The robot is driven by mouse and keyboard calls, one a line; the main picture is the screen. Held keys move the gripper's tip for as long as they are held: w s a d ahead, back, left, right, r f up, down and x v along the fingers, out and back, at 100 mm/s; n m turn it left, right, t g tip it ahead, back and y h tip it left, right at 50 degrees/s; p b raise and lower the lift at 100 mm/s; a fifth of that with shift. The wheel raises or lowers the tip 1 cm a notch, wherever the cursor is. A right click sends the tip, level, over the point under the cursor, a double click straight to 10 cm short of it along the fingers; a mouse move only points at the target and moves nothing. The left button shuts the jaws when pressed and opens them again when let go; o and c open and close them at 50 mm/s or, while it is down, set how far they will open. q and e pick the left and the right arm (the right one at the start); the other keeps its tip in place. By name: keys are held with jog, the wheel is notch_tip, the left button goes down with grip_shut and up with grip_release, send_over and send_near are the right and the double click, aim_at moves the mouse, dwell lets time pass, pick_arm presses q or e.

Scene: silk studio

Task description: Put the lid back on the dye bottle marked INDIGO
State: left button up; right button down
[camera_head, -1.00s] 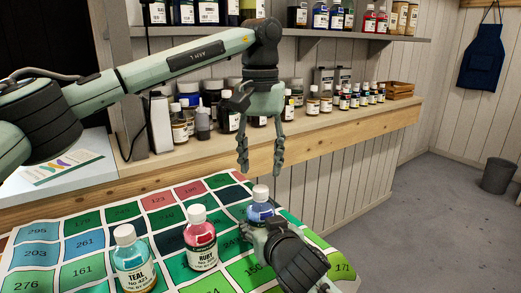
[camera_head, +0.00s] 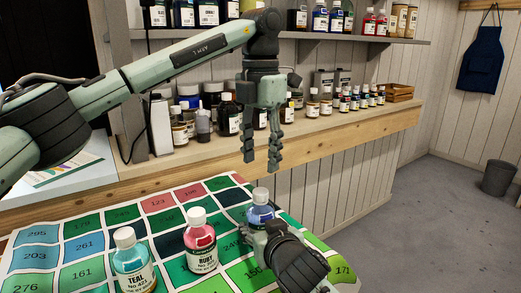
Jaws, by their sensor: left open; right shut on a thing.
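A blue dye bottle (camera_head: 260,211) stands upright on the colour chart, with a white lid (camera_head: 261,194) on its top. I cannot tell whether the lid is screwed tight. Its label is hidden, so I cannot read INDIGO. My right gripper (camera_head: 262,233) is shut on the lower part of this bottle from the front right and hides that part. My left gripper (camera_head: 262,163) is open and empty, pointing down above the bottle, with its fingertips clear of the lid.
A RUBY bottle (camera_head: 201,242) and a TEAL bottle (camera_head: 132,260), both white-lidded, stand to the left on the colour chart (camera_head: 100,214). Behind runs a wooden ledge (camera_head: 330,122) with several bottles and jars. A shelf (camera_head: 350,35) hangs above it.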

aim_at(260, 191)
pick_arm(q)
jog(key=n, duration=0.5)
jog(key=shift+r, duration=0.15)
jog(key=n, duration=0.5)
jog(key=shift+r+n, duration=0.2)
jog(key=shift+n, duration=0.1)
jog(key=shift+f, duration=4.05)
